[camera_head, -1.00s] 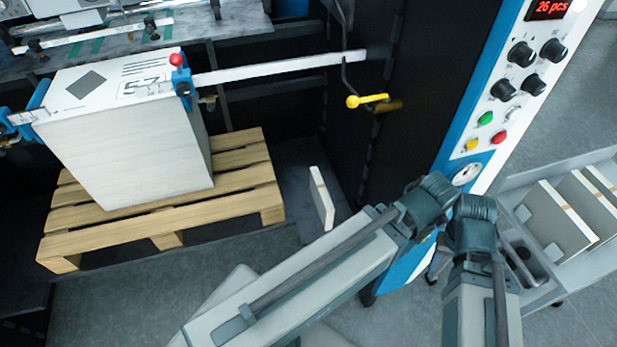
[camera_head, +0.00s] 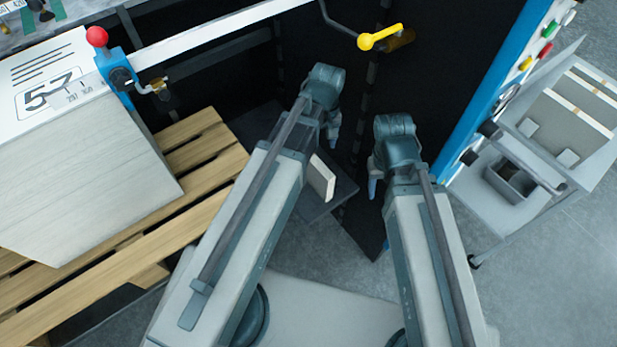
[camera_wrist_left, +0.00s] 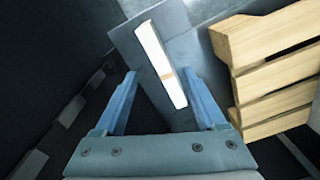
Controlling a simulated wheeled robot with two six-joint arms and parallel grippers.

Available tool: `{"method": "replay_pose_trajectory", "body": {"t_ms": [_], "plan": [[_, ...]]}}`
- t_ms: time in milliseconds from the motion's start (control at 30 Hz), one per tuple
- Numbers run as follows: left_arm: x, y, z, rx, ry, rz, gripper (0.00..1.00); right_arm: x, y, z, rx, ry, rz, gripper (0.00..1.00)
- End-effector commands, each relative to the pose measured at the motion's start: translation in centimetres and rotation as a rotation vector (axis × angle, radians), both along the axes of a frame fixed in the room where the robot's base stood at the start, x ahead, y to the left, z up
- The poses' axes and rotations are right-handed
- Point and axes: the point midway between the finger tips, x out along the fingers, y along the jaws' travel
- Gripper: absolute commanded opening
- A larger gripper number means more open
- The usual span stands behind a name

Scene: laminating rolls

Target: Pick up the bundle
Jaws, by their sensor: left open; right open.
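A thin white bundle (camera_head: 321,177) stands on edge on a dark grey plate (camera_head: 340,190) on the floor, partly hidden by my left forearm. In the left wrist view the bundle (camera_wrist_left: 160,62) shows as a narrow white block with a tan band, ahead of and between the open blue fingers of my left gripper (camera_wrist_left: 163,90). The fingers are apart from it. In the head view my left gripper (camera_head: 333,135) hangs above and beyond the bundle. My right gripper (camera_head: 373,188) points down to the right of it, empty, its fingers mostly hidden.
A wooden pallet (camera_head: 205,215) with a large white stack (camera_head: 90,185) is on the left. A yellow-handled crank (camera_head: 380,38) hangs from the dark machine above. A grey cart (camera_head: 585,165) with several banded bundles stands at the right beside the blue-edged panel (camera_head: 495,90).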

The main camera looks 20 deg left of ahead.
Motion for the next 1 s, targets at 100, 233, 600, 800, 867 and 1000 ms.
{"method": "replay_pose_trajectory", "body": {"t_ms": [100,233,600,800,867,1000], "plan": [[2.6,2.2,-3.1,-0.016,-0.010,0.206,0.72,0.0,0.0,-3.1,0.000,0.000,0.000,0.50],[3.6,3.5,-3.9,-0.024,-0.017,0.327,0.72,0.0,0.0,-3.9,0.000,0.000,0.000,0.50],[3.7,3.7,-4.9,-0.027,-0.018,0.358,0.72,0.0,0.0,-4.8,0.000,0.000,0.000,0.50],[3.7,3.7,-7.5,-0.025,-0.018,0.357,0.72,0.0,0.0,-7.5,0.000,0.000,0.000,0.50],[3.7,3.7,-8.4,-0.026,-0.018,0.357,0.72,0.0,0.0,-8.4,0.000,0.000,0.000,0.50],[3.7,3.7,-10.4,-0.025,-0.018,0.356,0.72,0.0,0.0,-10.4,0.000,0.000,0.000,0.50]]}}
